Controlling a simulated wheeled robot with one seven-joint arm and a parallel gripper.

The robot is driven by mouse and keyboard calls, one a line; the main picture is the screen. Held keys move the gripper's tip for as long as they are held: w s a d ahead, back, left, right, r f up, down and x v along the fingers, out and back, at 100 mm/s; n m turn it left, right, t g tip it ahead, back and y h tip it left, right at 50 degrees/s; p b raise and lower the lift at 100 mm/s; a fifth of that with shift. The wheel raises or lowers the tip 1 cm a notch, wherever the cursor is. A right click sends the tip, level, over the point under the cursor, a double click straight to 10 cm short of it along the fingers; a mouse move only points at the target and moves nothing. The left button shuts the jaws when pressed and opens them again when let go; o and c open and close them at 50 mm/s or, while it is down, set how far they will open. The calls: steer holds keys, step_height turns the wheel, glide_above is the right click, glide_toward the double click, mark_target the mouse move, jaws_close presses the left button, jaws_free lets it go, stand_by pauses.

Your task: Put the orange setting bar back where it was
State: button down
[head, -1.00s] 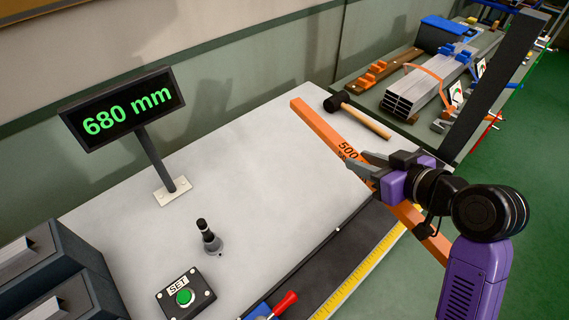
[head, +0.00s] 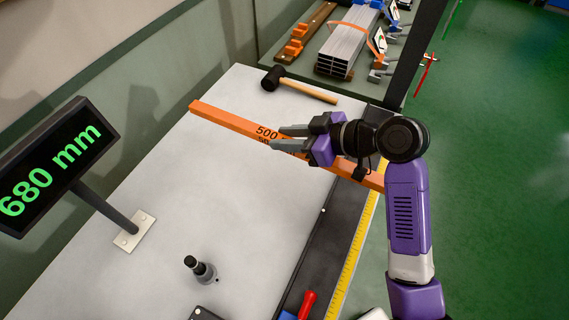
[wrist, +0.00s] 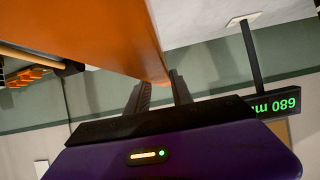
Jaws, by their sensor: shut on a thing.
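The orange setting bar (head: 232,122) is marked 500 and lies across the view above the grey bench top, its left end over the bench and its right end past the bench's front edge. My gripper (head: 283,139) is shut on it near its middle. In the wrist view the orange bar (wrist: 95,30) fills the upper left, and its side runs down to my gripper's fingers (wrist: 160,92). Whether the bar touches the bench cannot be told.
A black mallet (head: 300,88) lies on the bench behind the bar. A display (head: 55,165) reading 680 mm, a black knob (head: 200,268) and a red handle (head: 307,304) stand nearer. A yellow scale (head: 352,255) runs along the front edge. Profiles (head: 346,45) lie on a far table.

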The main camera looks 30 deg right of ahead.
step_height(320, 180, down, 11)
steer(key=shift+r, duration=0.2)
stand_by(0.4)
steer(key=shift+f, duration=0.3)
steer(key=shift+f+b, duration=0.3)
steer(key=shift+b, duration=0.05)
steer(key=c, duration=1.1)
jaws_free()
steer(key=shift+f, duration=0.1)
